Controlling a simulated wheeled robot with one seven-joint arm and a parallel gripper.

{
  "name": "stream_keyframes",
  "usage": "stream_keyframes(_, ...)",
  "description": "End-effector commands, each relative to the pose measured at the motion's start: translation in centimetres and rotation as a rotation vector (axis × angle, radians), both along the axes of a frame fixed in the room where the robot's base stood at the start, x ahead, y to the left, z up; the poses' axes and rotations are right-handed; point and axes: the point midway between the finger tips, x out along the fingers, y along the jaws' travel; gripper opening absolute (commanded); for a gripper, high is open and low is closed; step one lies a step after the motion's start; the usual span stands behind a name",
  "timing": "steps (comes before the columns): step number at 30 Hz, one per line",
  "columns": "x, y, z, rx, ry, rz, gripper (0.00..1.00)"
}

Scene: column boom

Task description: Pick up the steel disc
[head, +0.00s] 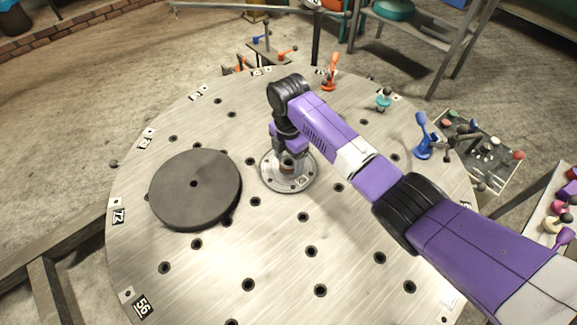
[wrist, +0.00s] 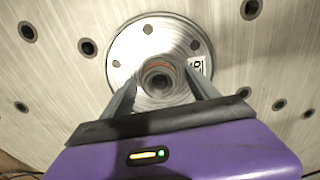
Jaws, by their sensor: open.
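The steel disc (head: 288,187) lies flat near the middle of the round metal table, with small holes around its rim and a raised round hub at its centre. It also shows in the wrist view (wrist: 126,52), with a small label at its right side. My gripper (wrist: 162,90) is open and points down over the disc. Its two fingers stand on either side of the hub, which shows between them. I cannot tell whether the fingers touch it. In the head view my gripper (head: 288,160) partly hides the hub.
The round table (head: 250,270) has many dark holes and numbered labels. A large dark disc (head: 195,205) lies to the left of the steel disc. An orange clamp (head: 331,72), a teal knob (head: 383,100) and a blue clamp (head: 423,140) stand near the far and right edge.

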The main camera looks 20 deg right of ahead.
Motion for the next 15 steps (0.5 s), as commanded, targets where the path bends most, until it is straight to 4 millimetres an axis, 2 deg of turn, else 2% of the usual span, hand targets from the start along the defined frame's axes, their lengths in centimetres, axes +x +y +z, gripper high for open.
stream_keyframes(6,0.01,0.00,-0.10,0.000,-0.001,0.000,0.69)
stream_keyframes(8,0.01,0.00,-0.10,0.000,-0.001,0.000,0.60)
stream_keyframes(15,0.00,-0.01,-0.08,0.000,-0.001,0.000,0.12)
